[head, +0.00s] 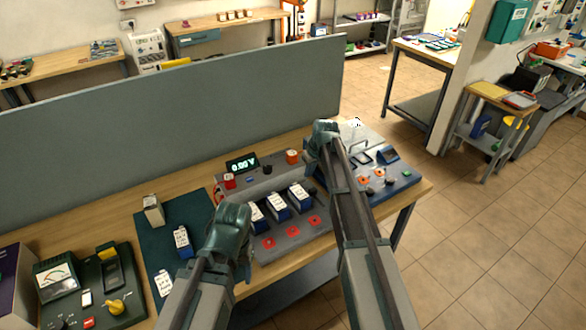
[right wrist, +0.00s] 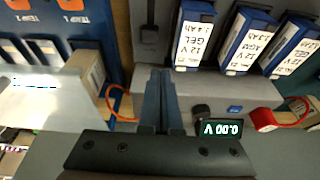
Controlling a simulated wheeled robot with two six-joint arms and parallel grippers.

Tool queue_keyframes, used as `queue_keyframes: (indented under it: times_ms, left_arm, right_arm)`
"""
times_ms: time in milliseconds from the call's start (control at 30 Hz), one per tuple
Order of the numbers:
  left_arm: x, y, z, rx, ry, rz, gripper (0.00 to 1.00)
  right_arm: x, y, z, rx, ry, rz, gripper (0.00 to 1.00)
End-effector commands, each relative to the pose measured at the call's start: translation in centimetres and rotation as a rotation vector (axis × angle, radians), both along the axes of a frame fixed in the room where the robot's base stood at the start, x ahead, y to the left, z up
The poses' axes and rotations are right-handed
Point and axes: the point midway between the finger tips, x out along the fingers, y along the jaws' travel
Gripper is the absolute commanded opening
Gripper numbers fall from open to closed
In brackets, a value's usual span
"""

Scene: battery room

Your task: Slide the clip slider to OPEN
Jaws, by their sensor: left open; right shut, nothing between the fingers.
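The grey battery tester (head: 275,180) stands on the bench with a display reading 0.00 V. A dark upright slot with a small knob (right wrist: 149,33) is on the grey panel beside the batteries in the right wrist view. It may be the clip slider; I cannot read any OPEN mark. My right gripper (right wrist: 158,78) is shut and empty, its fingers pointing toward that part, apparently short of it. In the head view my right gripper (head: 324,134) is over the tester's back right corner and partly hides it. My left gripper (head: 233,214) is open, near the tester's front left side.
Several blue-and-white batteries (head: 277,203) stand in the tester. A green mat (head: 200,211) with batteries and a meter unit (head: 57,275) lie to the left. A blue panel (head: 401,181) is at the right end. A grey partition (head: 180,115) runs behind the bench.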

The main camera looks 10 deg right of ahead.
Motion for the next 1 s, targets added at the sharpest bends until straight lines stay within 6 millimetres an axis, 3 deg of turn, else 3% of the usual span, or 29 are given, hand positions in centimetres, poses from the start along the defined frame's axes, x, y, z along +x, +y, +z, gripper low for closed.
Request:
queue_keyframes:
  times_ms: [133,633,1000]
  left_arm:
    - [0.0,0.0,0.7,0.0,0.0,0.0,0.62]
    - [0.0,0.0,0.4,0.0,0.0,0.0,0.62]
    - [0.0,0.0,-2.9,0.0,0.0,0.001,0.62]
  right_arm:
    - [1.7,-1.6,0.9,0.002,-0.022,-0.002,0.0]
    - [1.8,-1.8,0.6,0.003,-0.024,-0.002,0.0]
    - [2.8,-1.4,-2.7,0.003,-0.025,-0.001,0.0]
